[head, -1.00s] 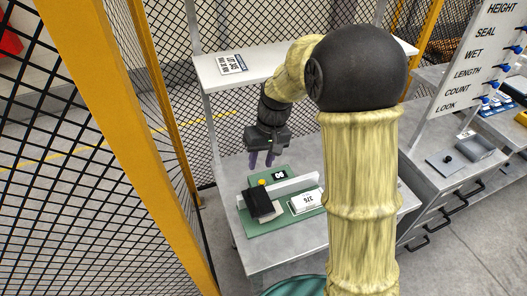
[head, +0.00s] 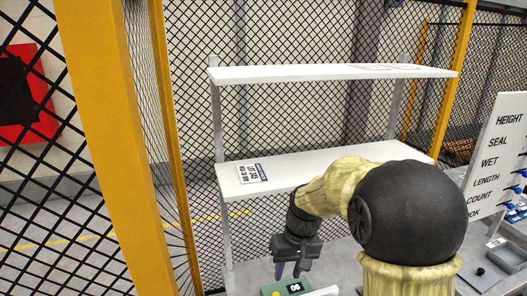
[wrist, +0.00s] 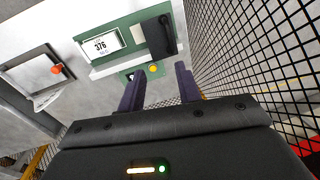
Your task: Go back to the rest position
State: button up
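My gripper (head: 288,272) hangs with its fingers pointing down, above the workbench at the bottom of the head view. In the wrist view, my gripper (wrist: 160,72) has its two purple fingers apart with nothing between them. In the head view only the far edge of this mat shows, with a small black 06 display (head: 295,288); the rest is out of frame.
A white two-level shelf stands behind the bench; its lower board (head: 300,172) holds a printed card (head: 254,173) and is close to my arm. Black mesh fencing with a yellow post (head: 110,130) is at the left. A sign board (head: 497,155) stands at the right.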

jog(key=s+d+f+m+t+h, duration=0.1)
jog(key=s+d, duration=0.3)
jog(key=s, duration=0.2)
jog(key=s+d+f+m+t, duration=0.1)
jog(key=s+d+f, duration=0.1)
jog(key=s+d, duration=0.2)
jog(key=s, duration=0.2)
jog(key=shift+s+d+f+m+t+h, duration=0.15)
jog(key=shift+s+d+m+t+h, duration=0.15)
jog(key=shift+s+h, duration=0.1)
jog(key=shift+w+d, duration=0.1)
dwell(0.5)
